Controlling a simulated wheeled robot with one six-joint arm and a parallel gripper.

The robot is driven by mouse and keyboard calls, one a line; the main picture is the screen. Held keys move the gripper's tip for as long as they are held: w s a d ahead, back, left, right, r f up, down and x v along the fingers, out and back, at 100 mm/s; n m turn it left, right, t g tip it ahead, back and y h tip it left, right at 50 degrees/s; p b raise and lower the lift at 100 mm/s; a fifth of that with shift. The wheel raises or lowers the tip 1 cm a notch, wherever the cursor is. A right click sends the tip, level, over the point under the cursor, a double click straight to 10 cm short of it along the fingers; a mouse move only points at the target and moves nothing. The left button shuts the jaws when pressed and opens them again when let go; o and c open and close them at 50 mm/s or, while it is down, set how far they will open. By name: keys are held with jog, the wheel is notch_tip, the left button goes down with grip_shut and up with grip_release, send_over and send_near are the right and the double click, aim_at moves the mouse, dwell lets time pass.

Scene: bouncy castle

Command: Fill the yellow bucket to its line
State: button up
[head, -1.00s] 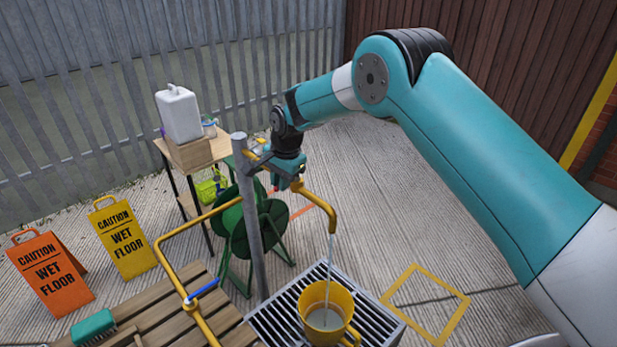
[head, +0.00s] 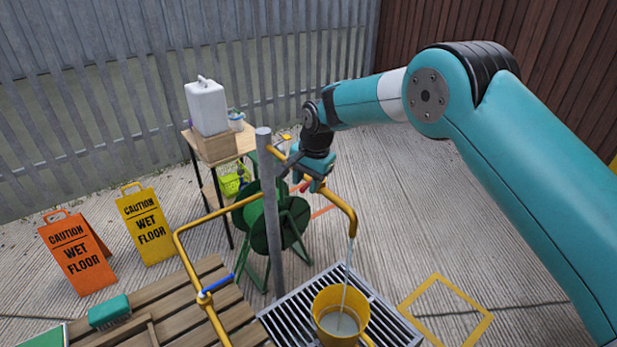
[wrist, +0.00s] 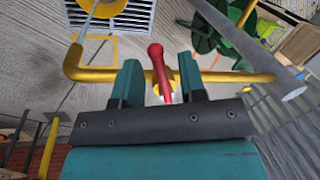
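The yellow bucket (head: 322,300) stands upright on the drain grate, under the spout of a yellow pipe (head: 345,205). A thin water stream (head: 345,275) falls from the spout into it, and pale water shows inside. I cannot make out a fill line. My gripper (head: 308,187) is at the pipe, beside the grey post. In the wrist view my gripper (wrist: 160,80) is open, with the red tap handle (wrist: 157,62) between its fingers and gaps on both sides. The bucket (wrist: 105,6) is partly cut off at the wrist view's top.
A grey post (head: 268,215) carries the pipe. A blue lever (head: 218,285) sits on the pipe at left, above a wooden slatted surface (head: 185,322). A green hose reel (head: 260,225), a small table with a white jerrycan (head: 207,107) and two wet-floor signs (head: 77,255) stand behind.

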jog(key=s+d+r+b, duration=0.1)
jog(key=r+b, duration=0.1)
jog(key=r, duration=0.6)
jog(key=d+r+b, duration=0.1)
jog(key=d+r, duration=0.1)
jog(key=r, duration=0.7)
jog(key=shift+s+b, duration=0.35)
jog(key=shift+b, duration=0.05)
dwell(5.9)
